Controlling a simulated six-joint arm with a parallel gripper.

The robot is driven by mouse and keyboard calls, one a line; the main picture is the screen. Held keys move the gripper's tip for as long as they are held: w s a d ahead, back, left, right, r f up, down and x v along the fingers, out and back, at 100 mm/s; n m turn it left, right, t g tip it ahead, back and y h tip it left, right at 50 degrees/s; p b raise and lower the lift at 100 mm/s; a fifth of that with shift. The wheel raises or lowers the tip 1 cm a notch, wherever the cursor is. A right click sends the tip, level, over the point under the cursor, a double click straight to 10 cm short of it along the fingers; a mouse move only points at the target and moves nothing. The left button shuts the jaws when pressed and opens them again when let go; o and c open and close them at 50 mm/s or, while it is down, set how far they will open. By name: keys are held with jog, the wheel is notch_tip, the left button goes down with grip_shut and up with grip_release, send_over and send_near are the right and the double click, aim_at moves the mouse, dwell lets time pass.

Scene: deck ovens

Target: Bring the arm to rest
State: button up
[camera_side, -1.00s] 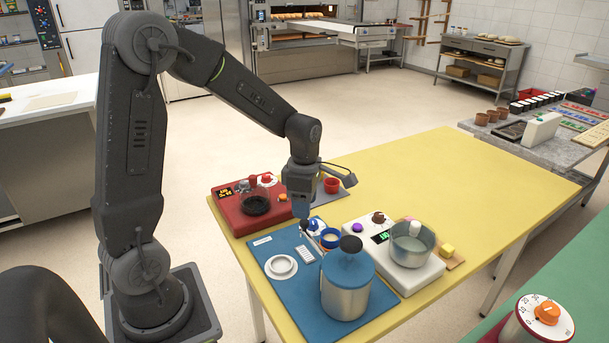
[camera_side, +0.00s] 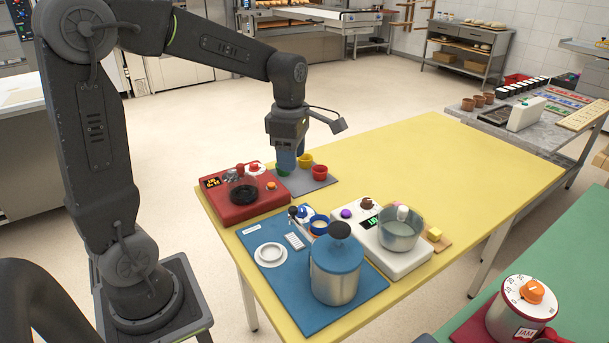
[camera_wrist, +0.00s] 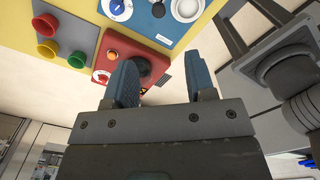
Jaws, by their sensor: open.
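My gripper (camera_side: 287,160) hangs over the far left part of the yellow table, above the space between the red device and the grey mat, as the side view shows it. Its blue fingers point down. In the wrist view my gripper (camera_wrist: 163,85) has its two blue fingers spread apart, with nothing between them that it holds. The red device (camera_side: 224,208) has a dark round plate and knobs; in the wrist view the red device (camera_wrist: 118,48) lies beyond the fingertips. One fingertip partly overlaps it there.
Red, yellow and green cups (camera_wrist: 44,25) stand on the grey mat (camera_side: 311,184). A blue mat (camera_side: 262,290) holds a blue-lidded steel pot (camera_side: 336,268) and a white dish (camera_side: 270,254). The yellow table's far right (camera_side: 440,165) is clear.

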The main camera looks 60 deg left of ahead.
jog(key=s+d+r+m+t, duration=0.1)
jog(key=s+d+m, duration=0.4)
jog(key=m, duration=0.8)
jog(key=s+d+r+m+t, duration=0.2)
jog(key=s+d+m+t, duration=0.2)
jog(key=s+m, duration=0.5)
jog(key=d+m, duration=0.1)
jog(key=m, duration=0.3)
jog(key=shift+d+r, duration=0.3)
jog(key=shift+d, duration=0.05)
